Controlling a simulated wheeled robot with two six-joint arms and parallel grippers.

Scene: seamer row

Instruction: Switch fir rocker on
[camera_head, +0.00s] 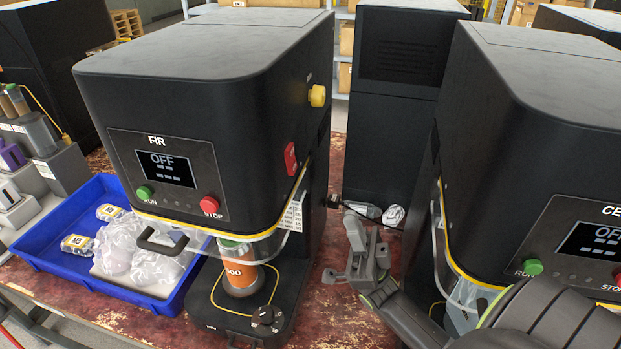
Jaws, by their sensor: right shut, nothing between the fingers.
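The black FIR seamer (205,75) stands left of centre, and its display (166,168) reads OFF. A red rocker (290,158) sits on its right side wall, below a yellow knob (317,95). My right gripper (356,235) is shut and empty. It shows in the gap between the FIR machine and the machine to its right, lower than the red rocker and apart from it in the picture. My left gripper is out of view.
The second seamer (545,110), its label starting "CE", stands at right and also reads OFF. An orange-labelled can (243,275) stands under the FIR head behind a clear guard. A blue tray (50,240) with bags lies left. A dark cabinet (392,120) stands behind the gap.

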